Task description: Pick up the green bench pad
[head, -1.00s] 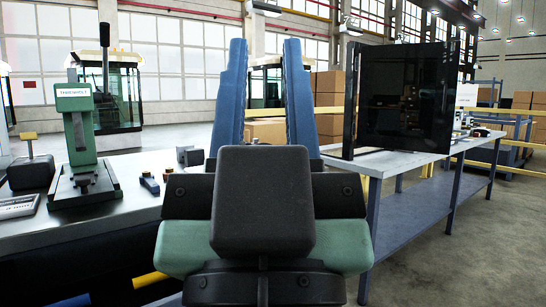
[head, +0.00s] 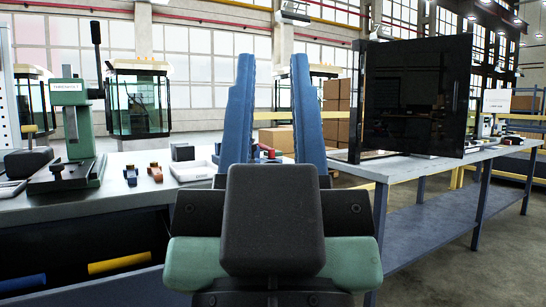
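My gripper (head: 272,62) is in the middle of the head view, its two blue fingers pointing up and apart, with nothing seen between their tips. It is open. The dark and green body below the fingers is my own arm. I cannot make out a green bench pad in this view; my arm hides part of the bench behind it.
The left workbench (head: 95,204) carries a green press (head: 75,125), a dark block (head: 182,152), small blue (head: 131,175) and red (head: 155,172) pieces and a white tray (head: 193,171). A dark glossy panel (head: 415,95) stands on the right bench (head: 400,168).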

